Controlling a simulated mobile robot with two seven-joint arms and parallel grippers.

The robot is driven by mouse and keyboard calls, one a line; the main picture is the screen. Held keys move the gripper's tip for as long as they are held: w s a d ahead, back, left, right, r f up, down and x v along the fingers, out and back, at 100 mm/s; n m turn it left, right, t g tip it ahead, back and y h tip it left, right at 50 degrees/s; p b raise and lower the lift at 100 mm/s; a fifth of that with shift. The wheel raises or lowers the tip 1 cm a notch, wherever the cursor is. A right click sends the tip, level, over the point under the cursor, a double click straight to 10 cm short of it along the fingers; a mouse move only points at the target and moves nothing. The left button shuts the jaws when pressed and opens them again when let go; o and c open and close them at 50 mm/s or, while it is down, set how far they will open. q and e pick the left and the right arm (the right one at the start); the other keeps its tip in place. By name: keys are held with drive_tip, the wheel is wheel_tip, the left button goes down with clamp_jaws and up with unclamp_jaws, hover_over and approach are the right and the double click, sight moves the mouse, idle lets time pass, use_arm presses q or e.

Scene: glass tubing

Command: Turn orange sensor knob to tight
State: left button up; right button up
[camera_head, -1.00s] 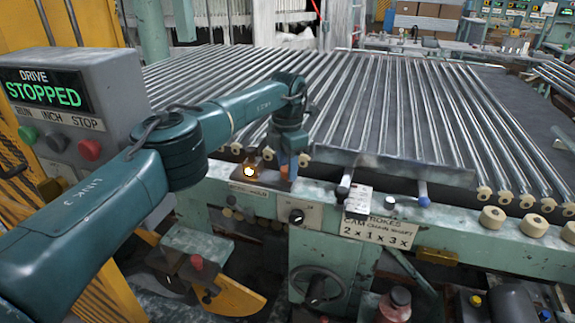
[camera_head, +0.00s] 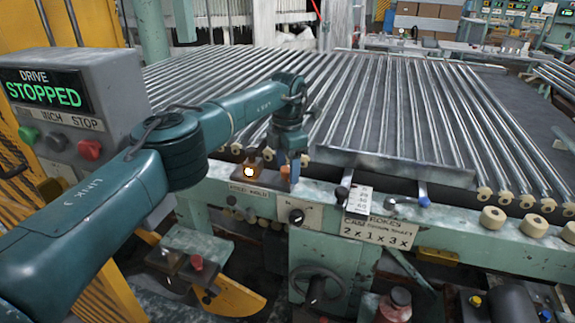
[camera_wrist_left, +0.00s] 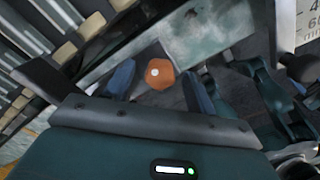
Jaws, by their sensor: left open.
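The orange sensor knob (camera_wrist_left: 159,74) shows in the left wrist view as a six-sided cap with a pale dot at its centre. My left gripper (camera_wrist_left: 158,82) is open, with one blue finger on each side of the knob; a dark gap shows beside the knob, and I cannot tell whether either finger touches it. In the head view my left gripper (camera_head: 296,166) points down at the machine's front rail, with a bit of the orange knob (camera_head: 285,172) showing beside a finger. No tightness mark is readable. My right gripper is not in view.
A black dial (camera_head: 296,216) is below. Lever handles (camera_head: 423,201) and a white tag (camera_head: 358,200) stand to the right. The drive box (camera_head: 75,110) reads STOPPED. Metal rollers (camera_head: 390,100) lie behind.

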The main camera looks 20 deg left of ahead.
sight(288, 168)
use_arm(q)
wheel_tip(288, 168, up, 7)
drive_tip(key=shift+r, duration=0.1)
wheel_tip(288, 168, up, 6)
drive_tip(key=shift+p, duration=1.2)
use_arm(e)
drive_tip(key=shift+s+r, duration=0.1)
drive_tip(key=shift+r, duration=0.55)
